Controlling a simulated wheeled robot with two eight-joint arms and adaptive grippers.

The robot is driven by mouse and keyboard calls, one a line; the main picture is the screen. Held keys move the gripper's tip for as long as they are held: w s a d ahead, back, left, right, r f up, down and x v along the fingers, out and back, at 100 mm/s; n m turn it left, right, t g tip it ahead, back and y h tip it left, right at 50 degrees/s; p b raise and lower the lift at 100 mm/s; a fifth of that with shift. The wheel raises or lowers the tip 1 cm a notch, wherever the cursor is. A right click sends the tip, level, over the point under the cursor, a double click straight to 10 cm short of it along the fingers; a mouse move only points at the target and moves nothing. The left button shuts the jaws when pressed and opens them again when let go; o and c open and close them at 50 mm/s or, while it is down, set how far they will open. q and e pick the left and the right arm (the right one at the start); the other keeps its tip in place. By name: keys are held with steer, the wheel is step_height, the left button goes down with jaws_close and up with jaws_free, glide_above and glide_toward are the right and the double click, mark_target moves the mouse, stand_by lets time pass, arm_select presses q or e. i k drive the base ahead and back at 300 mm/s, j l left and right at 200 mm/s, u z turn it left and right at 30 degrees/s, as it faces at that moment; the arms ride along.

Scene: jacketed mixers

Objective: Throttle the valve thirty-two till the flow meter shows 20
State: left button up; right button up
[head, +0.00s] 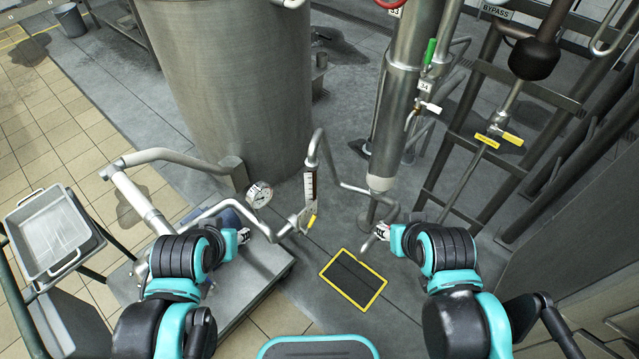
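A vertical sight-tube meter with a white scale (309,186) stands on the thin pipework in the middle of the head view; its reading is too small to make out. A yellow valve handle (311,221) sits at its foot. No label reading thirty-two is legible. A tag that appears to read 34 (424,86) is on the upright pipe at right, above a white-handled valve (431,107). My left gripper (244,236) is by the pipe below the round gauge. My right gripper (380,232) is beside a thin grey pipe at right. Neither gripper's opening shows clearly.
A round dial gauge (259,194) sits left of the meter. A large steel tank (235,80) stands behind. A yellow-edged dark floor plate (353,279) lies between my arms. A grey tray (48,238) is at left, and a yellow-handled valve (512,139) is at right.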

mark_target(306, 233)
steer(key=u, duration=1.55)
steer(key=l+z, duration=0.2)
steer(key=z, duration=0.2)
steer(key=l+z, duration=0.25)
steer(key=z, duration=0.15)
steer(key=l+z, duration=0.2)
steer(key=z, duration=0.15)
steer(key=k+l, duration=0.05)
